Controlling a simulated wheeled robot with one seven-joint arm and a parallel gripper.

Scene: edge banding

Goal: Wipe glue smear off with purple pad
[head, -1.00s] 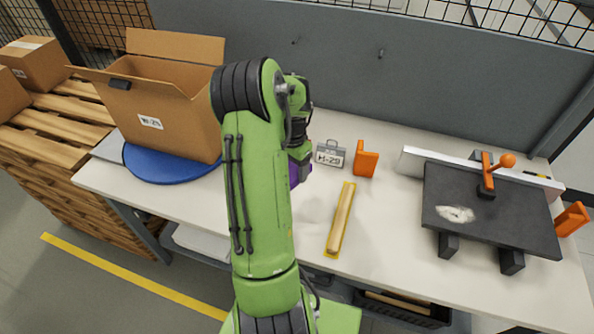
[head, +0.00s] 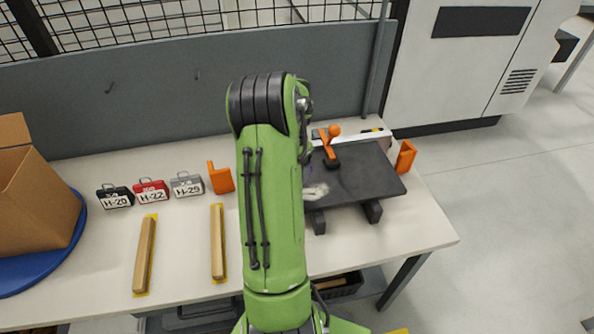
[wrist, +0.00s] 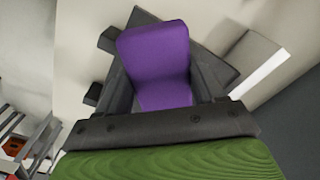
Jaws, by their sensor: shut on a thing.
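The purple pad (wrist: 155,55) is clamped between the two dark fingers of my gripper (wrist: 163,80) in the wrist view. In the head view my green arm hides the gripper and nearly all of the pad. The glue smear (head: 316,191) is a whitish patch on the dark panel (head: 365,178), just right of my arm and perhaps partly covered by it. In the wrist view the dark panel (wrist: 222,72) shows behind the pad, and the smear cannot be seen there. I cannot tell whether the pad touches the panel.
An orange toggle clamp (head: 329,147) stands at the panel's back, near a white strip (head: 367,137). Orange holders stand left (head: 220,179) and right (head: 405,157). Tagged cases (head: 151,191), two wooden bars (head: 145,255) (head: 217,243) and a cardboard box (head: 30,200) are at left.

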